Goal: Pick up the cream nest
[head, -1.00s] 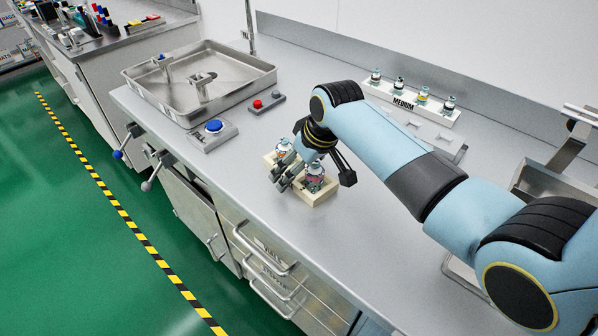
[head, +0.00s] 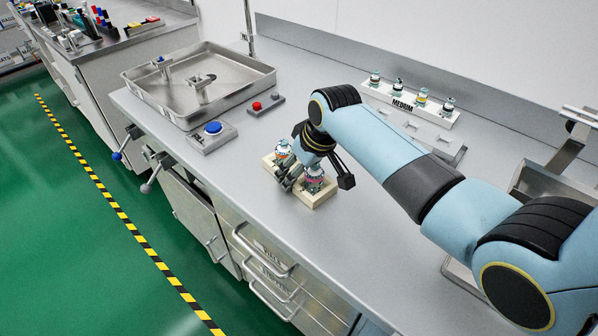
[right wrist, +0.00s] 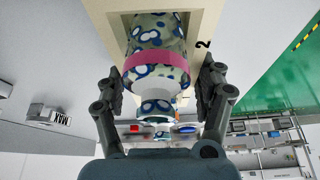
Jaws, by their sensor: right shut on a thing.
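The cream nest (head: 321,199) is a low pale block on the steel bench in the head view. It holds two patterned vials: one with an orange mark (head: 283,149) at its far end and one with a pink band (head: 313,178) at its near end. My right gripper (head: 297,179) is down at the nest's middle, between the vials, shut on the nest. In the right wrist view, its fingers (right wrist: 158,82) stand on both sides of the cream nest (right wrist: 205,22), and the pink-banded vial (right wrist: 157,62) fills the middle. The fingertips' contact is partly hidden. My left gripper is out of view.
A steel tray (head: 222,91), a blue button box (head: 213,133) and a small red-button box (head: 264,104) stand to the left. A white MEDIUM rack (head: 410,104) with several vials stands at the back. The bench in front of the rack is partly clear.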

